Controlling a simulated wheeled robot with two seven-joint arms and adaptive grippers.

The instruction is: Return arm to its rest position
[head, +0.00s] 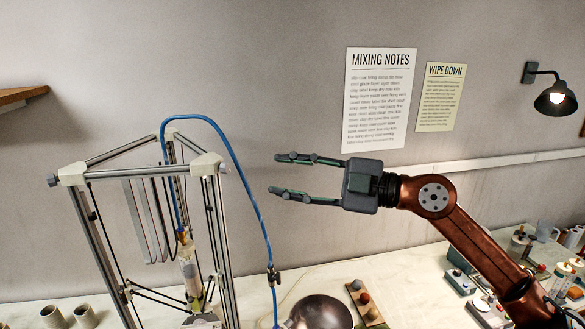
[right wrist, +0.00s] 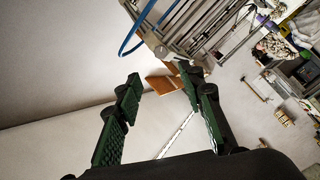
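My right gripper (head: 275,174) is raised in front of the wall, its fingers pointing left. Its two fingers are apart with nothing between them. The copper-coloured right arm (head: 470,232) comes in from the lower right and holds the gripper above the table. In the right wrist view the green-padded fingers (right wrist: 160,88) are spread and empty. The delta printer frame (head: 223,230) stands to the left of the fingertips, apart from them. A blue hose (head: 253,200) hangs between the frame and the gripper. My left gripper is not in view.
The white table (head: 330,275) holds a dark round bowl (head: 320,312), a wooden board with coloured balls (head: 367,302) and two grey cups (head: 70,317). Bottles and small devices (head: 460,281) crowd the right. A wall lamp (head: 555,98) hangs at upper right.

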